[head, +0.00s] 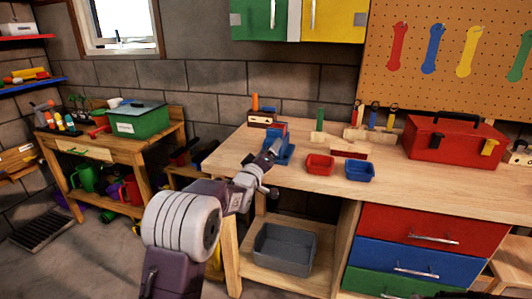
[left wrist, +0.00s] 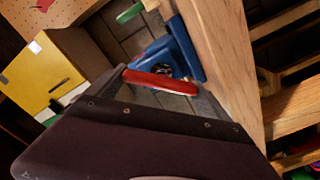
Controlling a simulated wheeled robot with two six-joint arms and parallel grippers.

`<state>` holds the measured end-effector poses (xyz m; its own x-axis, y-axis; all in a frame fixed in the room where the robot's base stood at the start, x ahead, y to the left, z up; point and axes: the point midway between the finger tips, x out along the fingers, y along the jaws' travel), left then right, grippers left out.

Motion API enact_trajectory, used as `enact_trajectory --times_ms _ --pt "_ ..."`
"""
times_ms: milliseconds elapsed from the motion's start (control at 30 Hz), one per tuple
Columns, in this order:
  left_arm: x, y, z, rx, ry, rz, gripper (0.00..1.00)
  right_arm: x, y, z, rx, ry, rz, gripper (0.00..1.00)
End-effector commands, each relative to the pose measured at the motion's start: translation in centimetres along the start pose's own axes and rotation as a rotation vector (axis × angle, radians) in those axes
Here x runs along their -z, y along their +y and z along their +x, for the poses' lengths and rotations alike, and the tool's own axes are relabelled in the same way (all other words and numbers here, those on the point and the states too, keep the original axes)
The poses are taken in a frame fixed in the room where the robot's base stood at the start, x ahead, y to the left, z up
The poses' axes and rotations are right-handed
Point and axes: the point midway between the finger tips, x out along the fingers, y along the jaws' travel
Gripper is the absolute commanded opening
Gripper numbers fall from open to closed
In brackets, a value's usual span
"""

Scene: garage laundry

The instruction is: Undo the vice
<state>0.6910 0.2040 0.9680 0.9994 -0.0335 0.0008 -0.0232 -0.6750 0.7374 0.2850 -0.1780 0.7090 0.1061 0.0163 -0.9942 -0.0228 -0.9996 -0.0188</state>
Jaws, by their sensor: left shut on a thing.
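The blue vice (head: 287,152) is mounted at the left front edge of the wooden workbench (head: 330,143). In the left wrist view the vice (left wrist: 183,50) is just beyond my fingers. My left gripper (head: 268,160) reaches the front of the vice in the head view. In the left wrist view my left gripper (left wrist: 162,85) has a red bar, the vice's handle (left wrist: 160,81), spanning between its fingers, and it is shut on it. How far apart the vice's jaws are cannot be told. My right gripper is not in view.
A red bin (head: 320,165) and a blue bin (head: 360,170) stand right of the vice. A red toolbox (head: 455,140) is farther right. A grey tub (head: 284,250) sits on the shelf below. A wooden block with tools (head: 262,118) stands behind the vice.

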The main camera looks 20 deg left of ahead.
Motion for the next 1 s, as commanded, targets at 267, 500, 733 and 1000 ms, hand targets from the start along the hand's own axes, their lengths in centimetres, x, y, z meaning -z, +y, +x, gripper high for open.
enact_trajectory --times_ms 267,500,733,1000 --pt "0.32 0.40 0.06 -0.011 0.007 -0.092 0.51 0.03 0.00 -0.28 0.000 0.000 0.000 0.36" --pt "0.31 0.40 0.06 -0.012 0.007 -0.114 0.51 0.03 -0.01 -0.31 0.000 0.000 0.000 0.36" --pt "0.30 0.42 0.06 -0.012 0.007 -0.115 0.50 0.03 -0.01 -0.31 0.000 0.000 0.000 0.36" --pt "0.19 0.28 0.04 -0.008 0.004 -0.114 1.00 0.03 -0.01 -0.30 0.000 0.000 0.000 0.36"
